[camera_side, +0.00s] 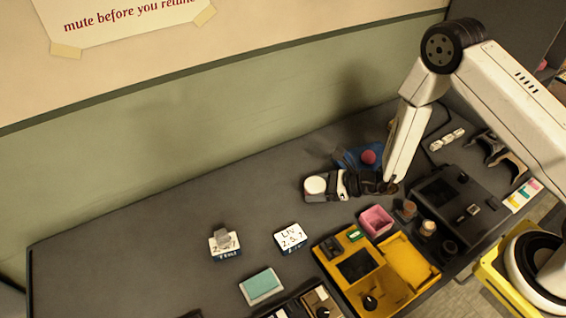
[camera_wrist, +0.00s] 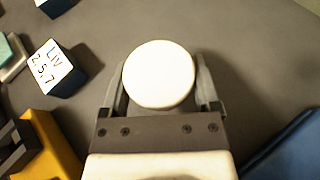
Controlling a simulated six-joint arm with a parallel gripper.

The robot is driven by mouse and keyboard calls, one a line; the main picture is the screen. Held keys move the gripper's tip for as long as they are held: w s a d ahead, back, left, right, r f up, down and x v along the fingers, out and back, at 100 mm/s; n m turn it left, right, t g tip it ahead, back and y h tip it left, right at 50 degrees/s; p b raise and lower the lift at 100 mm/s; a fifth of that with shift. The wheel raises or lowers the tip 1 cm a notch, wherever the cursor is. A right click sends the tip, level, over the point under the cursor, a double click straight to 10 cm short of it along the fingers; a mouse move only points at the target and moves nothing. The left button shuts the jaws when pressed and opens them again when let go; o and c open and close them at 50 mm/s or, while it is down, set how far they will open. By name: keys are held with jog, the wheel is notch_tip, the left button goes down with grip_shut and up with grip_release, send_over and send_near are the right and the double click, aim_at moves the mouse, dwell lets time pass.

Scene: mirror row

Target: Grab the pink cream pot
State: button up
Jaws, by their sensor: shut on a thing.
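My gripper (camera_side: 318,186) is shut on a pot with a round white lid (camera_wrist: 158,74). In the wrist view one finger is on each side of it. The white lid also shows in the side view (camera_side: 315,184), at the left end of my gripper over the dark table. A small round pinkish-red thing (camera_side: 368,157) sits on a blue item behind my gripper.
The blue item (camera_side: 349,159) is near the wall; a blue edge shows in the wrist view (camera_wrist: 293,150). A pink open box (camera_side: 376,220) and a yellow case (camera_side: 412,262) are in front. White lettered blocks (camera_side: 290,238) stand left of the case. The table's far left is clear.

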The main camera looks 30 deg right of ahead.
aim_at(317, 184)
jog(key=shift+r, duration=3.85)
jog(key=shift+d, duration=0.1)
